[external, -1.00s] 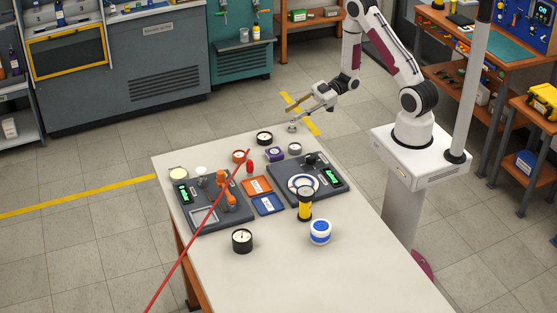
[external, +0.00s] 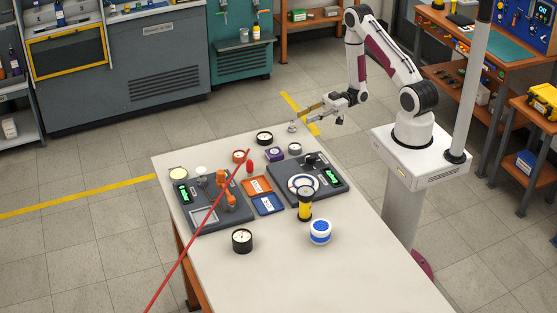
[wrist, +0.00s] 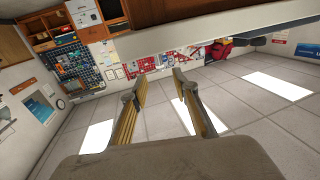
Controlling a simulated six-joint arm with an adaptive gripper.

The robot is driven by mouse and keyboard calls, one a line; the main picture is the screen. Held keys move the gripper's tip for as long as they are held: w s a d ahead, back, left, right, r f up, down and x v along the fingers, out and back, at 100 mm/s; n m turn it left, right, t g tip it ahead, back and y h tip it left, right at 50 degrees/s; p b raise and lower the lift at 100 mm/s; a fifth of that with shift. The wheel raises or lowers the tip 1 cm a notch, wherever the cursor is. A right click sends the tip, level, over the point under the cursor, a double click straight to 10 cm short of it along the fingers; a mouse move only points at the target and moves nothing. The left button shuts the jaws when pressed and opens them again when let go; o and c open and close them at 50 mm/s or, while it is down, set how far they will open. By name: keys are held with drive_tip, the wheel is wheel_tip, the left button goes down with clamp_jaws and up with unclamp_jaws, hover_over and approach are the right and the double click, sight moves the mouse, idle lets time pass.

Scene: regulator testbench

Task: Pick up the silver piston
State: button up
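A small silver piece (external: 292,127), which may be the silver piston, stands at the far corner of the table in the external view; it is too small to be sure. My gripper (external: 308,114) is just right of and above it, apart from it, with its fingers pointing left. In the wrist view the two yellowish fingers of my gripper (wrist: 160,82) are spread with nothing between them. No piston shows in the wrist view.
The pale table (external: 360,270) holds two dark trays, a black gauge (external: 242,241), a blue-white jar (external: 320,232) and a black-yellow cylinder (external: 306,206). A long red rod (external: 195,235) crosses the view. The near table is largely clear.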

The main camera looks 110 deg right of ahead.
sight(292, 122)
drive_tip(key=shift+x, duration=1.3)
drive_tip(key=shift+w+a, duration=0.1)
drive_tip(key=shift+x, duration=2.45)
drive_tip(key=shift+r, duration=0.1)
clamp_jaws()
